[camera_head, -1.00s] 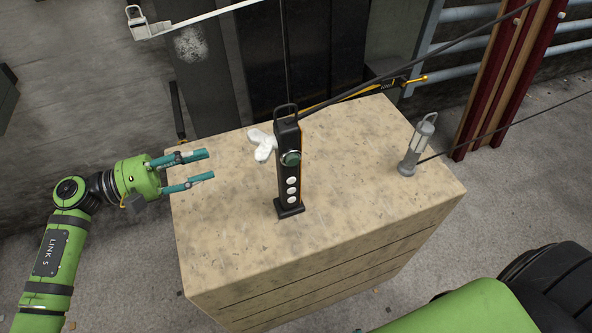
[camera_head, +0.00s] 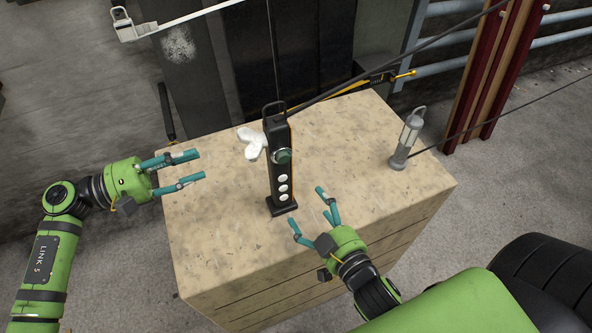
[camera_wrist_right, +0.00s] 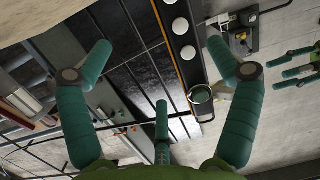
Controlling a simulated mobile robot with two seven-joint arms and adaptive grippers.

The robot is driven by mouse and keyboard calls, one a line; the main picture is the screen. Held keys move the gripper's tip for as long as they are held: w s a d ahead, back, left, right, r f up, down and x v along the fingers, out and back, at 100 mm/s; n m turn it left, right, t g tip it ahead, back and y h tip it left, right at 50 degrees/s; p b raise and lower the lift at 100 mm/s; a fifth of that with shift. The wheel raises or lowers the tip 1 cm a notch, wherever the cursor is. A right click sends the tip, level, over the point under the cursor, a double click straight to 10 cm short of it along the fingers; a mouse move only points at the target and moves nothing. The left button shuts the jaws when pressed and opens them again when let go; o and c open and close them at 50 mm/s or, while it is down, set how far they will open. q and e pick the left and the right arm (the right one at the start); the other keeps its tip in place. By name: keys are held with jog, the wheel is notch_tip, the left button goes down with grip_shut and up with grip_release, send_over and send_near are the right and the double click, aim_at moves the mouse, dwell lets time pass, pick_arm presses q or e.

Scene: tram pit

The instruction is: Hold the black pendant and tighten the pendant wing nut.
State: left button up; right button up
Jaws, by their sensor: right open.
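The black pendant (camera_head: 272,182) stands upright on the crate top, with white buttons and a green round button on its face. A white two-winged piece, which looks like the wing nut (camera_head: 249,147), sits at its upper left side. My left gripper (camera_head: 200,165) is open and empty, left of the pendant and apart from it. My right gripper (camera_head: 308,207) is open and empty, in front and to the right of the pendant's base. In the right wrist view the pendant (camera_wrist_right: 182,68) shows beyond the spread fingers, and the wing nut cannot be made out clearly.
The speckled tan crate (camera_head: 225,235) has bare top around the pendant. A grey lantern-like object (camera_head: 406,140) stands at its right, with a thin cable running off right. A dark cable runs from the pendant's top to the upper right. Red and brown posts (camera_head: 487,75) stand behind.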

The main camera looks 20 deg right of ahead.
aim_at(282, 147)
jog(key=w+r+m, duration=0.1)
jog(key=r, duration=0.2)
jog(key=w+a+r+m+t, duration=0.1)
jog(key=w+r, duration=0.1)
jog(key=r, duration=0.1)
jog(key=w+a+r+m+t+h, duration=0.1)
jog(key=w+r, duration=0.1)
jog(key=r, duration=0.2)
jog(key=shift+a, duration=0.25)
jog(key=w, duration=0.6)
jog(key=shift+w+f, duration=0.1)
jog(key=shift+w, duration=0.2)
jog(key=c, duration=0.4)
jog(key=shift+o, duration=0.2)
jog(key=c, duration=1.3)
